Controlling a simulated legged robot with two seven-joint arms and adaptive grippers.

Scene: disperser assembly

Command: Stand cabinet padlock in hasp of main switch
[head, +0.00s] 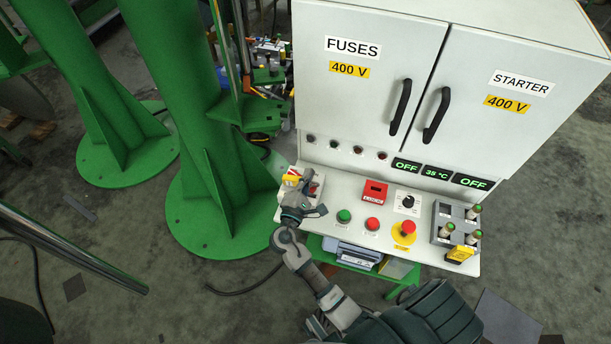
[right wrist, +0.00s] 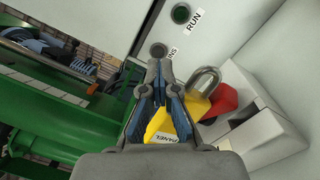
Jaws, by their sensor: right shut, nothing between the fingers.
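My right gripper (head: 298,207) is over the left end of the cabinet's console, beside the main switch (head: 314,187). In the right wrist view its fingers (right wrist: 158,68) are shut with nothing between them. A yellow padlock (right wrist: 196,105) with a steel shackle (right wrist: 204,80) is just beyond the fingers, against the red handle (right wrist: 223,99) of the switch. A yellow part with a white label shows behind the fingers; they partly cover it. I cannot tell whether the shackle passes through the hasp. In the head view the padlock (head: 291,178) shows small. My left gripper is out of view.
The console carries a green button (head: 344,216), a red button (head: 373,224), an emergency stop (head: 404,232) and a grey fuse holder (head: 443,222). A yellow tag-like piece (head: 460,254) is at its right end. A green column (head: 200,150) stands close on the left.

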